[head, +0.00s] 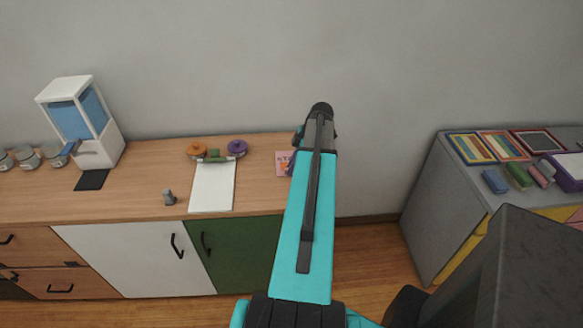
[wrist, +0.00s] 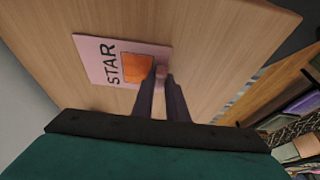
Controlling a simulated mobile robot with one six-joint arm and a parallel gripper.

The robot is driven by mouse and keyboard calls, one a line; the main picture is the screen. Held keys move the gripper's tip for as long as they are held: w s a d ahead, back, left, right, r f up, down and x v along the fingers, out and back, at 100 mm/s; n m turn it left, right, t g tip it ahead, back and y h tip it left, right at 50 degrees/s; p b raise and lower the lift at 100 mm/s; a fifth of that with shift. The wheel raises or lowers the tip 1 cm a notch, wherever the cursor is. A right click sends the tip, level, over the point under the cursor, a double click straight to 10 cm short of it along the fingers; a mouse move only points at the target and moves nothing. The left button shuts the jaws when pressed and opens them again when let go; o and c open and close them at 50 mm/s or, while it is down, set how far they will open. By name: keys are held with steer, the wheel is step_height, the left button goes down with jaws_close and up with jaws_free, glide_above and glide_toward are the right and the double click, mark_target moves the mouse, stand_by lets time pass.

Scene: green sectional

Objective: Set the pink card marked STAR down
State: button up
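The pink card (head: 283,163) shows at the right end of the wooden counter in the head view, partly hidden by my arm. In the wrist view the card (wrist: 95,62) reads STAR in dark letters beside an orange square. It lies flat over the wood surface; I cannot tell whether it touches it or hangs just above. My gripper (wrist: 160,75) is at the card's right edge. Its two dark fingers are close together, with a small pinkish piece of the card between their tips. In the head view my gripper is hidden behind my arm.
The wooden counter (head: 140,185) holds a white sheet (head: 212,188) with orange (head: 197,150) and purple (head: 237,148) round items, a small grey object (head: 169,197) and a dispenser (head: 88,120). A floor gap separates it from a grey cabinet (head: 432,210) holding trays.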

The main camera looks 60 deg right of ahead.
steer(key=o, duration=0.4)
steer(key=shift+o, duration=0.2)
steer(key=shift+r, duration=0.1)
steer(key=shift+r, duration=0.1)
steer(key=b+v, duration=0.3)
steer(key=v, duration=0.9)
steer(key=shift+w, duration=0.1)
stand_by(0.6)
